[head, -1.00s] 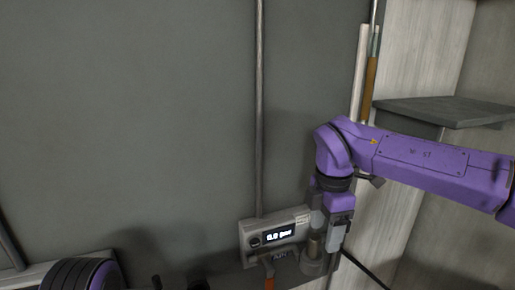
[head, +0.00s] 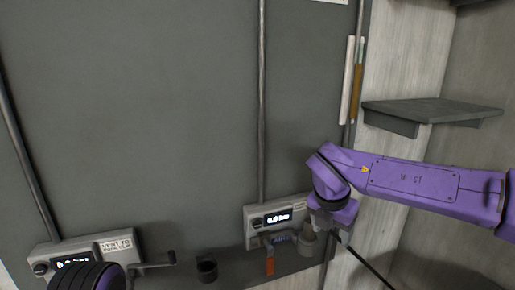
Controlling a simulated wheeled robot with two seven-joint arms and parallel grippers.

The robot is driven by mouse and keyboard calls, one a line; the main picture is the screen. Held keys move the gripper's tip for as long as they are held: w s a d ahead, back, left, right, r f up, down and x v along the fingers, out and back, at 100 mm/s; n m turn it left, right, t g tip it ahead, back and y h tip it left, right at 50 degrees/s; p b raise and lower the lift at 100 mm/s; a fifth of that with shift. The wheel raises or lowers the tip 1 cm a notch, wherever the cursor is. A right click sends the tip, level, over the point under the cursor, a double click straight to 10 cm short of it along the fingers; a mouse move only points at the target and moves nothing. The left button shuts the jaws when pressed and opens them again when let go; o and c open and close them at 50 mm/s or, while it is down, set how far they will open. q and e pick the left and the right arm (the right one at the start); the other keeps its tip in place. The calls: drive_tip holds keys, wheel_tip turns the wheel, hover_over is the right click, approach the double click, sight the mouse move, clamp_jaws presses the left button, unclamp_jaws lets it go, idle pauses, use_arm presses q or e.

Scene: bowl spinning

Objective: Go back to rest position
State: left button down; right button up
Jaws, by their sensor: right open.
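My right arm comes in from the right. Its purple wrist bends down at the middle right, and my right gripper (head: 333,217) hangs below it, open and seen edge-on, with its fingers hard to make out. It is just right of a panel box with a lit display (head: 278,219) and close to a pale cylindrical fitting (head: 307,238). I cannot tell whether it touches the fitting; nothing shows held. Part of my left arm, black and purple, shows at the bottom left; its gripper is out of view.
A grey wall panel (head: 160,120) carries vertical pipes (head: 262,100). At lower left are a second display box (head: 40,268), a label (head: 116,246), a dark crank (head: 155,264) and a black cup-like fitting (head: 207,269). A grey shelf (head: 432,111) juts out at right.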

drive_tip(key=s+d+f+n+t+h+b, duration=0.1)
drive_tip(key=s+d+f+n+t+b, duration=0.15)
drive_tip(key=f+n, duration=1.2)
drive_tip(key=s+d+f+n+t+h+b, duration=0.1)
drive_tip(key=s+d+f+n+t, duration=0.25)
drive_tip(key=f+n, duration=1.1)
drive_tip(key=s+d+f+n+g+b, duration=0.2)
drive_tip(key=s+d+f+n+g, duration=0.1)
drive_tip(key=s+f, duration=0.7)
drive_tip(key=s+d+f+n+g+y+b, duration=0.1)
drive_tip(key=s+d+f+n, duration=0.3)
drive_tip(key=s+f, duration=0.5)
drive_tip(key=s+n+g, duration=0.1)
drive_tip(key=s+n, duration=0.1)
drive_tip(key=s, duration=0.7)
drive_tip(key=shift+f+g+b, duration=0.35)
drive_tip(key=shift+g+b, duration=0.05)
